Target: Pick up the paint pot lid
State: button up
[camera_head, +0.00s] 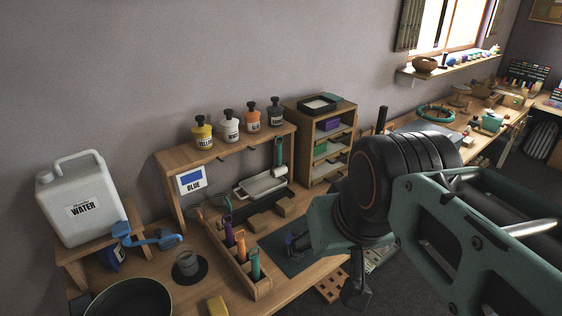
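Several paint pots stand in a row on the wooden shelf: a yellow pot (203,137), a white pot (229,130), an orange pot (253,121) and a dark pot (275,117). Each has a black lid with a knob; the yellow pot's lid (200,122) is one of them. I cannot tell which lid is meant. My gripper (355,291) is at the lower right of the shelf, pointing down, apart from these pots. Its fingers are dark and small, and I cannot tell whether they are open. A dark blue object (298,241) beside my arm is partly hidden.
A white water jug (77,199) and a blue tap (150,236) are at the left. A wooden cabinet (321,105) stands right of the shelf.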

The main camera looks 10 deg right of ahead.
aim_at(296, 232)
jog(key=i+l+z, duration=0.2)
jog(key=i+z, duration=0.55)
jog(key=i+l, duration=0.05)
